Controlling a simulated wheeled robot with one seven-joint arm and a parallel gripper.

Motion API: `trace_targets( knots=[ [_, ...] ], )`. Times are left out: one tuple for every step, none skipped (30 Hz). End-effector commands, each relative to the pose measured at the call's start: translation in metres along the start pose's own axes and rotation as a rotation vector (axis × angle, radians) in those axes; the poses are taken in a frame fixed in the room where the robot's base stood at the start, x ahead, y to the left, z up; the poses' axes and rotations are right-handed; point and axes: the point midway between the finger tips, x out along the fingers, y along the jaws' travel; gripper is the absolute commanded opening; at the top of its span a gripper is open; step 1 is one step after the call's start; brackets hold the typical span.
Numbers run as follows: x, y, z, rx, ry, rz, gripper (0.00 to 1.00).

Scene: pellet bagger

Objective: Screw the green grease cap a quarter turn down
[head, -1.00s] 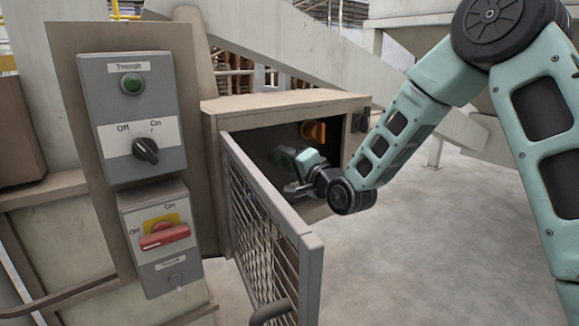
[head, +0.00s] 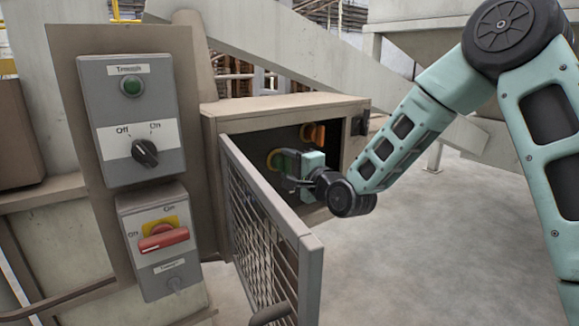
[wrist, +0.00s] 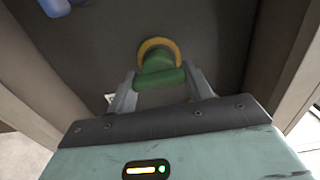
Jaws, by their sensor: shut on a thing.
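The green grease cap (wrist: 160,76) has a raised bar across its face and sits inside a yellow ring (wrist: 157,44) on the dark back wall of the open box. My gripper (wrist: 162,84) is shut on the bar, one finger at each end of it. In the head view my gripper (head: 284,163) reaches into the box and hides most of the cap. Part of the yellow ring shows there at its left.
The box's mesh door (head: 265,235) stands open at the left of my arm. An orange knob (head: 313,132) is higher and to the right inside the box. A blue part (wrist: 57,5) shows at the wrist view's top edge. A switch panel (head: 135,120) stands left.

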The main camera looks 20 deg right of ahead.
Motion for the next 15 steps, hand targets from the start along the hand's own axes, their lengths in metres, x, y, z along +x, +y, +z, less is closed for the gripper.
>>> trace_targets(
  knots=[
    [-0.0003, 0.0008, -0.0010, 0.000, 0.002, 0.001, 0.28],
    [-0.0003, 0.0008, -0.0010, 0.000, 0.002, 0.001, 0.28],
    [-0.0003, 0.0008, -0.0010, 0.000, 0.002, 0.001, 0.28],
    [-0.0003, 0.0008, -0.0011, -0.001, 0.002, 0.002, 0.28],
    [-0.0003, 0.0008, -0.0011, -0.001, 0.002, 0.002, 0.28],
    [-0.0003, 0.0008, -0.0011, -0.001, 0.002, 0.002, 0.59],
    [-0.0003, 0.0008, -0.0011, -0.001, 0.002, 0.001, 0.68],
    [-0.0003, 0.0008, -0.0010, -0.001, 0.002, 0.001, 0.73],
    [-0.0002, 0.0008, -0.0009, -0.001, 0.002, 0.001, 0.73],
    [-0.0002, 0.0007, -0.0009, -0.001, 0.002, 0.001, 0.73],
    [-0.0002, 0.0007, -0.0008, -0.001, 0.002, 0.001, 0.73],
    [-0.0002, 0.0006, -0.0007, -0.001, 0.002, 0.001, 0.73],
    [-0.0002, 0.0005, -0.0006, -0.001, 0.001, 0.001, 0.73],
    [-0.0002, 0.0005, -0.0006, -0.001, 0.001, 0.001, 0.73],
    [-0.0002, 0.0005, -0.0005, -0.002, 0.001, 0.001, 0.73]
  ],
)
